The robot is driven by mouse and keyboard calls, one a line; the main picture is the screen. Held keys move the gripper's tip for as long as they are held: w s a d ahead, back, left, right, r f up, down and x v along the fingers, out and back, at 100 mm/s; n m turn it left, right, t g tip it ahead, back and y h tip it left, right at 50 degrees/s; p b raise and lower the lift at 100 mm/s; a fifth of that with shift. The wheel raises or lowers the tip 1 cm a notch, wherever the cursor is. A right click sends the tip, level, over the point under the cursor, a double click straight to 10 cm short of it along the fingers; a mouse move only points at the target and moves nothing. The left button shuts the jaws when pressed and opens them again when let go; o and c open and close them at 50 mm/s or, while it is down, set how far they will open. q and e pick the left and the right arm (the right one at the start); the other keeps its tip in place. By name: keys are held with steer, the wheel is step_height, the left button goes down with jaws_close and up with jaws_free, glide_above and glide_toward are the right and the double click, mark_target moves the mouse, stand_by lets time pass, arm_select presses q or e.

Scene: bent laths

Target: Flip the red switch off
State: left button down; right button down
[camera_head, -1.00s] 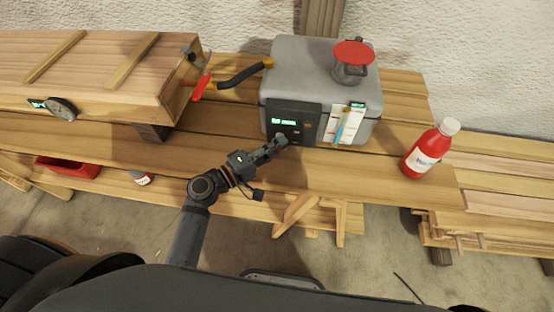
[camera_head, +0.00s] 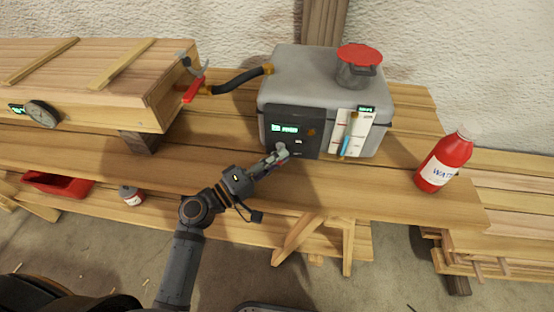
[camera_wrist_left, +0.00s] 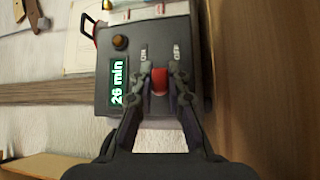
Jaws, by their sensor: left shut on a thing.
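The red switch (camera_wrist_left: 159,80) sits on the dark control panel (camera_wrist_left: 112,40) between labels reading ON and OFF. My left gripper (camera_wrist_left: 160,78) is shut on the switch, with one finger on each side of it. In the head view my left gripper (camera_head: 278,154) reaches the lower left of the dark panel (camera_head: 305,143) on the grey steam box (camera_head: 300,70); the switch is hidden there behind the fingers. The panel's green display (camera_wrist_left: 117,82) reads 26 min in the left wrist view. My right gripper is not in view.
A black hose (camera_head: 240,82) with a red-handled valve (camera_head: 193,90) joins the grey box to a long wooden chest (camera_head: 90,75). A red bottle (camera_head: 445,162) stands right on the bench (camera_head: 400,195). A red tray (camera_head: 57,184) and a small can (camera_head: 131,195) are lower left.

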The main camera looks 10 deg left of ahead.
arm_select(q)
steer(key=c, duration=1.6)
jaws_free()
steer(key=v, duration=1.2)
